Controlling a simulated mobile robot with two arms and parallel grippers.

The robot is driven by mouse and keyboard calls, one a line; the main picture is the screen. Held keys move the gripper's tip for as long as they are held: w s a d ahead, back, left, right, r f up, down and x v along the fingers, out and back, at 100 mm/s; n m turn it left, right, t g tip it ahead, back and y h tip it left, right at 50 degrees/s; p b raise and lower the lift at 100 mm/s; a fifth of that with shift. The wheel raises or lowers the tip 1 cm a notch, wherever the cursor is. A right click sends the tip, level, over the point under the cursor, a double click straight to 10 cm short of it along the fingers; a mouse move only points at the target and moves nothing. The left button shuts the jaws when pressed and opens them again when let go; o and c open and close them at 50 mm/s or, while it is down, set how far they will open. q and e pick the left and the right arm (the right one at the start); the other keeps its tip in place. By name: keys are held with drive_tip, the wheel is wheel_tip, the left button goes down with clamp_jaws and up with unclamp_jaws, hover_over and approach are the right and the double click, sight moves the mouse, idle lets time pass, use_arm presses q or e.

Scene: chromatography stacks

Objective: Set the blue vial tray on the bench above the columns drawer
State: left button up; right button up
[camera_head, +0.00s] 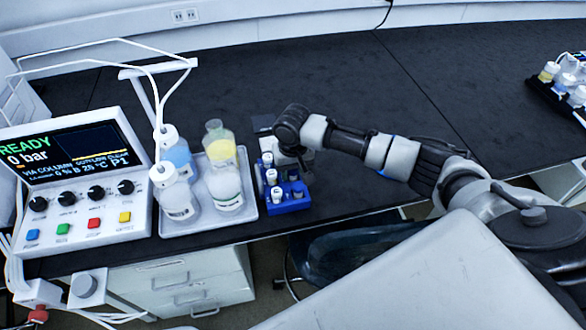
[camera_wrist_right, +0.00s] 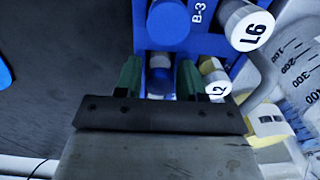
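The blue vial tray (camera_head: 290,207) holds several white-capped vials and stands at the front of the dark bench (camera_head: 345,190), just right of a white tray. It also fills the upper middle of the right wrist view (camera_wrist_right: 190,42), with a "B-3" mark. My right gripper (camera_wrist_right: 158,75) has its two green fingers apart, one on each side of a small part at the tray's near side; firm contact does not show. In the head view my right arm's wrist hides much of that gripper. Drawers (camera_head: 185,278) show under the bench at left; no label is readable. My left gripper is out of view.
The white tray (camera_head: 240,234) carries several bottles close to the blue tray's left. A control unit (camera_head: 80,185) with tubing stands further left. Another dark rack (camera_head: 555,98) with bottles is at far right. The bench behind and right of my arm is clear.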

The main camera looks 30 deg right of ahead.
drive_tip(key=shift+o, duration=1.1)
wheel_tip(320, 180, up, 12)
drive_tip(key=shift+r, duration=0.15)
